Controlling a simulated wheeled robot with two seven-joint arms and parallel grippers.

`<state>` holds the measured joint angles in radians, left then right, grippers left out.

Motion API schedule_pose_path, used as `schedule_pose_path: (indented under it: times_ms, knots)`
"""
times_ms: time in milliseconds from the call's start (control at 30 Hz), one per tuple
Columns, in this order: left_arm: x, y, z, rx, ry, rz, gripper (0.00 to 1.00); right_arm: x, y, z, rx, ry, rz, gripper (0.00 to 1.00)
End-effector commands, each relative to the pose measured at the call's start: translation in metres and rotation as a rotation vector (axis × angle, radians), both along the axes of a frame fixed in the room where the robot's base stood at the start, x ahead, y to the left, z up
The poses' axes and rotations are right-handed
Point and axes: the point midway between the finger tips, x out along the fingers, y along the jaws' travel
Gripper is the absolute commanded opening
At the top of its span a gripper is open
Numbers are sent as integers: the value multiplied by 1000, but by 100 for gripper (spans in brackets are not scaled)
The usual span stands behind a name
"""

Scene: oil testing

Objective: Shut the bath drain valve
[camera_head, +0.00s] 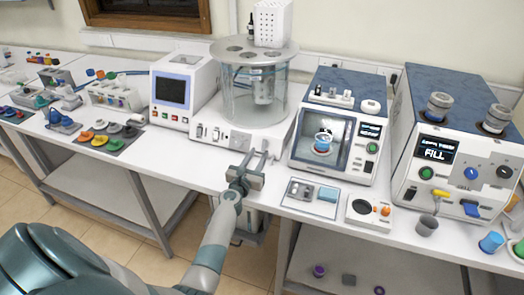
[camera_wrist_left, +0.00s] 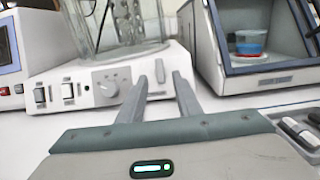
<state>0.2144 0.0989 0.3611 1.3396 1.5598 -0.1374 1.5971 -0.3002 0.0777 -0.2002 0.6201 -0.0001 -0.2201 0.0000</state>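The bath is a clear glass cylinder (camera_head: 252,95) with a grey lid, on a white base (camera_head: 212,143). In the left wrist view the front of the base (camera_wrist_left: 80,75) carries two rocker switches (camera_wrist_left: 54,93) and a round grey knob (camera_wrist_left: 107,88) with a dial; I cannot tell whether one is the drain valve. My left gripper (camera_head: 256,157) is just in front of the base's right part. My right gripper is out of view.
A white device with a dark screen (camera_head: 176,90) stands left of the bath. A glass-fronted chamber (camera_head: 318,140) holding a blue-and-red cup stands right. Farther right is a large tester (camera_head: 440,150). A small tray (camera_head: 311,197) lies on the bench right of my gripper.

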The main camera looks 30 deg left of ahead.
Motion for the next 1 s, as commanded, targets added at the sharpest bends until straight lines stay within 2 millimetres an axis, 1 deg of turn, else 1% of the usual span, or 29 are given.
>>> schedule_pose_path:
  times_ms: [33,100,300,467,767,800,900,1000]
  knots:
    - [10,2,-2,-1,-1,0,31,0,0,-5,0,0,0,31]
    - [19,4,-2,-1,0,0,31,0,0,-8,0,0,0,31]
    - [39,9,-2,-1,0,0,31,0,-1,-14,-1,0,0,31]
    - [46,11,-1,0,0,0,31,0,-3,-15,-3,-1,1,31]
    - [46,11,0,0,1,0,31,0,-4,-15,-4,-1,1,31]
    - [46,11,0,0,1,0,22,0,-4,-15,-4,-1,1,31]
    - [46,11,0,0,1,0,0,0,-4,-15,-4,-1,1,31]
    - [46,11,0,0,1,0,0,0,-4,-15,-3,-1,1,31]
